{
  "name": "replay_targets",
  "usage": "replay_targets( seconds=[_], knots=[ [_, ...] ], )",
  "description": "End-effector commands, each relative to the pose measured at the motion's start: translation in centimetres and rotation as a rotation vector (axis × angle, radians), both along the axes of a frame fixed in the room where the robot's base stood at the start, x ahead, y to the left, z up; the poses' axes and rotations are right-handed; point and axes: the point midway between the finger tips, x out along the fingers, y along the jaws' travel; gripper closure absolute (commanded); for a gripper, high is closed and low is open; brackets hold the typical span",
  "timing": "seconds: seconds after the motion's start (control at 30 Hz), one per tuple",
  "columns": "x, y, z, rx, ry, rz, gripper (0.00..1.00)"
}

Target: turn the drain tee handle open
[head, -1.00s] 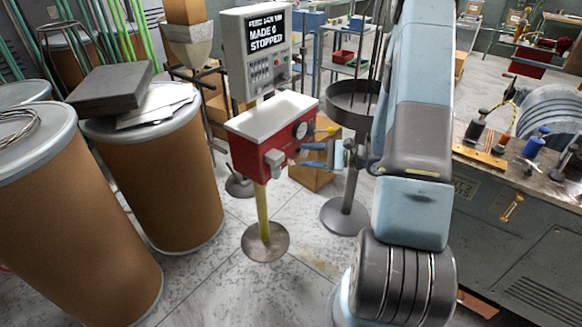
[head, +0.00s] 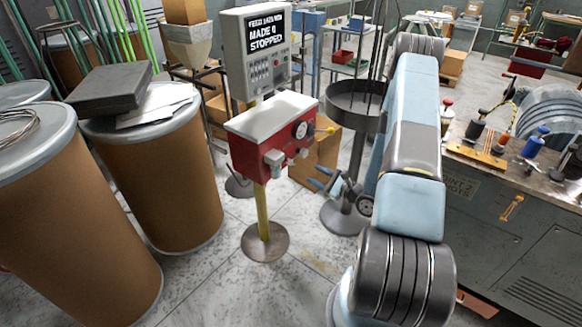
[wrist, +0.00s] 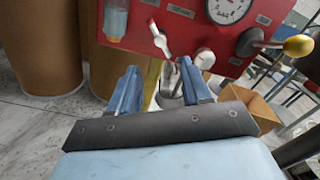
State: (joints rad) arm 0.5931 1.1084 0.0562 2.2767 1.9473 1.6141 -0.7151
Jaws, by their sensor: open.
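The red box (head: 262,140) stands on a yellow post and carries a gauge, fittings and handles. In the wrist view its front (wrist: 180,30) shows a pale lever with a red tip (wrist: 160,38) and a round grey knob (wrist: 205,58). I cannot tell for certain which of these is the drain tee handle. A lever with a yellow ball (wrist: 298,45) sticks out at the right. My gripper (head: 318,178) is open and empty, to the right of and below the box front. In the wrist view its blue fingers (wrist: 158,80) point below the fittings, apart from them.
Fibre drums (head: 160,180) stand at the left. A round dark pan (head: 352,105) on a stand is close behind my arm. A workbench (head: 490,215) is at the right. Floor in front of the post is clear.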

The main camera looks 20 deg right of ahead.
Motion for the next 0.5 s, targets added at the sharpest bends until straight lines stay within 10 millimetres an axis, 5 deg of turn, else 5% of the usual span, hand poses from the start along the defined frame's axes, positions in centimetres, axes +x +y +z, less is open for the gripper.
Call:
replay_targets(
  seconds=[0.5],
  knots=[
    [6.8,5.1,0.0,0.0,-0.001,0.003,0.52]
  ],
)
